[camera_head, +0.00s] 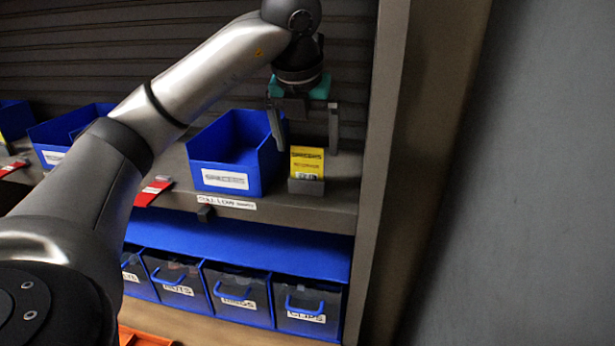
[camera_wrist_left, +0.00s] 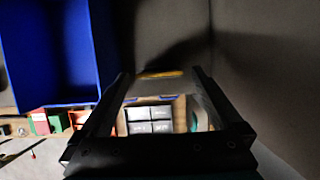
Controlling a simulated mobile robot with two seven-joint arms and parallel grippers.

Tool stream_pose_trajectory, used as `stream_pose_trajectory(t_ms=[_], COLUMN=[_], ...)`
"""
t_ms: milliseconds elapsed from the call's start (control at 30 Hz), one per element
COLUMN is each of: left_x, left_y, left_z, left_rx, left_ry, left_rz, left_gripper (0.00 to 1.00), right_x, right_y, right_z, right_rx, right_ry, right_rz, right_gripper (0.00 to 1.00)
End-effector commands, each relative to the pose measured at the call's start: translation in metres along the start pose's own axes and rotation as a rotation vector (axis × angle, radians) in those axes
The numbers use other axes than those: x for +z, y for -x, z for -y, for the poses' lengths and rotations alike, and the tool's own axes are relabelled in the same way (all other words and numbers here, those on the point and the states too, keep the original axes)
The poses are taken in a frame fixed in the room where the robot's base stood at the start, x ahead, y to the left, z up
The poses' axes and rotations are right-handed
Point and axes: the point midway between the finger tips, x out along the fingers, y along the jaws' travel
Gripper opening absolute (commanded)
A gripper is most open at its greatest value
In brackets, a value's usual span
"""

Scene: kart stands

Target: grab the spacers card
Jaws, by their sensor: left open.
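The yellow spacers card (camera_head: 307,164) stands upright in a small grey holder (camera_head: 306,187) on the shelf, near the right post. My left gripper (camera_head: 308,149) is open above the holder and points down, with one finger on each side of the card's upper part. I cannot tell whether either finger touches it. In the left wrist view the open left gripper (camera_wrist_left: 160,76) has a thin yellow edge (camera_wrist_left: 161,73), likely the card's top, between its fingertips. My right gripper is not in view.
A blue bin (camera_head: 225,162) with a white label stands just left of the holder. The shelf post (camera_head: 383,130) rises close on the right. Red cards (camera_head: 153,190) lie along the shelf front. Labelled blue drawers (camera_head: 238,293) sit below.

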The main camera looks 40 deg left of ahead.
Motion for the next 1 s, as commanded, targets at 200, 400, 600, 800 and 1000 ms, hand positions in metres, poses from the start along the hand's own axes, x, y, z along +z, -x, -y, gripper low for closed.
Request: stream_pose_trajectory(t_ms=[200,400,600,800,1000], left_x=[0.0,-0.002,-0.001,-0.001,-0.001], left_y=[-0.014,-0.041,-0.061,-0.062,-0.062], left_z=[-0.001,-0.002,-0.001,-0.001,-0.001], left_rx=[0.001,0.003,0.001,-0.001,-0.001], left_ry=[0.001,0.001,0.001,0.001,0.001], left_rz=[0.0,-0.002,0.001,0.003,0.002], left_gripper=[1.0,1.0,1.0,1.0,0.81], right_x=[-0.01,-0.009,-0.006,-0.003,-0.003], right_y=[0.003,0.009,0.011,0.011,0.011], right_z=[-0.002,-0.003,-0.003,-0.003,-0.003], right_rx=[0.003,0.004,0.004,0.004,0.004], right_ry=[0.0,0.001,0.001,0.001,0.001], right_rz=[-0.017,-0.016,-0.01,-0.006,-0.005], right_gripper=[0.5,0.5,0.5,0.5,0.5])
